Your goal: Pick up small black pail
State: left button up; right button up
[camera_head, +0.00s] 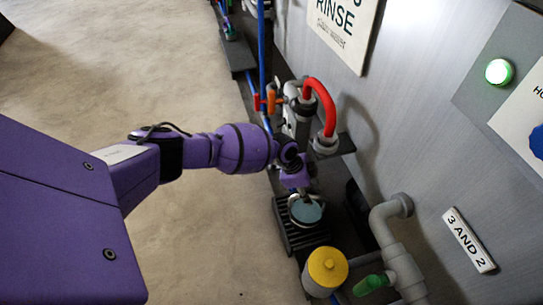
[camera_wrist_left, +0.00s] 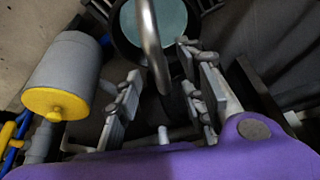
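The small black pail (camera_head: 306,212) stands on a dark slatted rack, with teal liquid or a teal surface inside its rim. In the left wrist view the pail (camera_wrist_left: 121,27) is at the top, and its grey handle (camera_wrist_left: 149,35) arches up toward the camera. My left gripper (camera_head: 301,191) is right above the pail. In the left wrist view its two fingers (camera_wrist_left: 160,80) stand apart with the handle between them, and a gap shows on both sides. The pail's lower part is mostly hidden. My right gripper is in neither view.
A grey container with a yellow lid (camera_head: 327,267) stands close by; it also shows in the wrist view (camera_wrist_left: 66,75). A red hose (camera_head: 324,100) and tap rise behind the gripper. A grey pipe (camera_head: 385,225) and green handle (camera_head: 370,285) lie right. The floor at left is clear.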

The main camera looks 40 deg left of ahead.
aim_at(311, 196)
pick_arm(q)
jog(key=b+x, duration=0.1)
jog(key=x, duration=0.2)
jog(key=shift+w+d+f, duration=0.1)
grip_shut()
jog(key=shift+w, duration=0.1)
